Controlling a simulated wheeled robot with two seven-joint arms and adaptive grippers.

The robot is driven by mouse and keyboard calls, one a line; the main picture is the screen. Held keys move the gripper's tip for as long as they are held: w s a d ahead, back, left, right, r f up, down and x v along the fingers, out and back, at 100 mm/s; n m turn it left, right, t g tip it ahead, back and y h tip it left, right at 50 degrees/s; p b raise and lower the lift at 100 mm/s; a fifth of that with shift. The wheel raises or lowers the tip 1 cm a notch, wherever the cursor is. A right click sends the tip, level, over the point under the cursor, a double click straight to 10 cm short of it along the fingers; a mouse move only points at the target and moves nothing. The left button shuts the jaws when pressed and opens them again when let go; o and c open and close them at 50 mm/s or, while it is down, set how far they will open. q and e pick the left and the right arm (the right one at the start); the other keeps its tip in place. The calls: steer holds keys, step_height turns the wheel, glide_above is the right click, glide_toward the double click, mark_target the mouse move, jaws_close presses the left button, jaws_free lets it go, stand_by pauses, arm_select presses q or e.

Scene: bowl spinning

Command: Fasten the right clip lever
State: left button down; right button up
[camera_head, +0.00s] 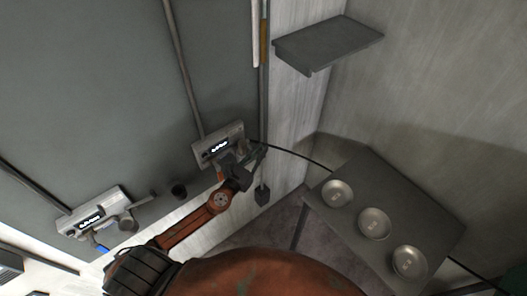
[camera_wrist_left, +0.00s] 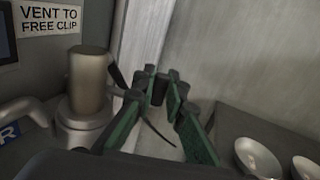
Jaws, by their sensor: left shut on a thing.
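The right clip unit (camera_head: 214,150), a light grey box with a small lit display, sits at the right end of the dark panel. My left gripper (camera_head: 255,163) is at its lower right side. In the left wrist view the gripper's green-padded fingers (camera_wrist_left: 161,82) are closed around a dark cylindrical knob (camera_wrist_left: 159,92), which looks like the end of the right clip lever. A dark rod (camera_wrist_left: 117,74) beside a metal cylinder (camera_wrist_left: 88,82) leads towards it. The joint between them is partly hidden by the fingers. My right gripper is not in view.
A dark table (camera_head: 370,172) with three metal bowls stands at right. A shelf (camera_head: 330,42) juts from the wall above. A black cable (camera_head: 290,151) runs from the right unit towards the table.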

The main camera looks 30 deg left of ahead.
arm_select(q)
steer(key=shift+s+a+f+m+h+b, duration=0.15)
steer(key=shift+s+m+h+b, duration=0.2)
steer(key=shift+h, duration=0.15)
steer(key=shift+s, duration=0.1)
steer(key=shift+s+b, duration=0.25)
steer(key=shift+b, duration=0.3)
steer(key=shift+s+a, duration=0.2)
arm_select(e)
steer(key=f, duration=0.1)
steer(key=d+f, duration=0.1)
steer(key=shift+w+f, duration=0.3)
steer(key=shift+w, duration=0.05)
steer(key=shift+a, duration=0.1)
arm_select(q)
steer(key=c, duration=2.2)
jaws_free()
steer(key=shift+s, duration=0.15)
steer(key=shift+o, duration=1.3)
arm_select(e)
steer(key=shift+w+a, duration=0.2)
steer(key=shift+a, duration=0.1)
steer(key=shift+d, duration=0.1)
